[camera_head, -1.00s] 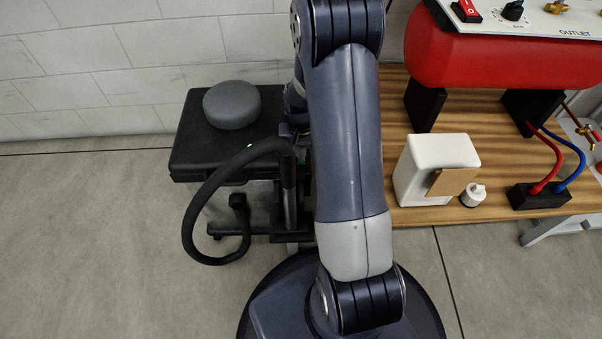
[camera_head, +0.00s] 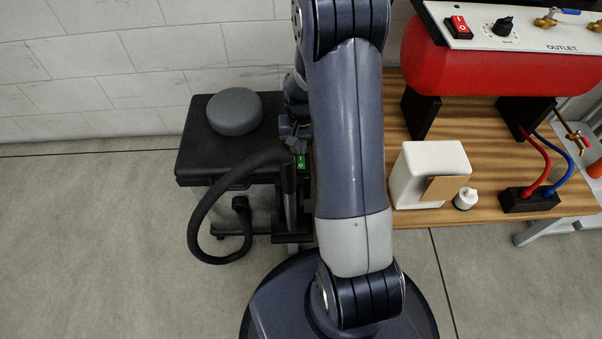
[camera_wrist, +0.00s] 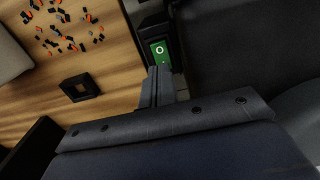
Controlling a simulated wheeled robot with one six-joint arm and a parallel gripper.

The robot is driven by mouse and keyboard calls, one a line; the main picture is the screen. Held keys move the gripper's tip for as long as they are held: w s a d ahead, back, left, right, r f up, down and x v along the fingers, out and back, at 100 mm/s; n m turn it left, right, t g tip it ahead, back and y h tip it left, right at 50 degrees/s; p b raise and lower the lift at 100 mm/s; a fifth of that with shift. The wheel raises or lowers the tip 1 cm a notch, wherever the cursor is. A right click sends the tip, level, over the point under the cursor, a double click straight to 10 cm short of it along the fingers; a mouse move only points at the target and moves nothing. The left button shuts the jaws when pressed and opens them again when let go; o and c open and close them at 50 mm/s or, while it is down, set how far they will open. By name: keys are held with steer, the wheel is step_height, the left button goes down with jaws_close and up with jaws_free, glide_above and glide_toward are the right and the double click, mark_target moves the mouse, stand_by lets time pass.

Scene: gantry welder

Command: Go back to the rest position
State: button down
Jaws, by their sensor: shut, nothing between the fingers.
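My gripper (camera_wrist: 161,80) is shut and empty in the wrist view, its two fingers side by side. The fingertips lie close to a green rocker switch (camera_wrist: 160,52) in a black housing; I cannot tell whether they touch it. In the head view my gripper (camera_head: 291,128) is partly hidden by my arm, just above the lit green switch (camera_head: 301,161). My arm runs down the middle of the head view.
A black case-like seat (camera_head: 200,160) with a grey round pad (camera_head: 235,111) and a curved black hose (camera_head: 197,225) stand left. A wooden table (camera_head: 480,130) with a red tank (camera_head: 480,70) and white container (camera_head: 425,172) stands right. Floor at left is clear.

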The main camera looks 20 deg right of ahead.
mark_target(301, 165)
steer(key=shift+r, duration=0.5)
step_height(301, 165, down, 7)
steer(key=b, duration=0.5)
steer(key=shift+f, duration=0.1)
steer(key=shift+r, duration=0.25)
step_height(301, 165, up, 9)
steer(key=p, duration=0.6)
stand_by(1.2)
steer(key=shift+f, duration=0.1)
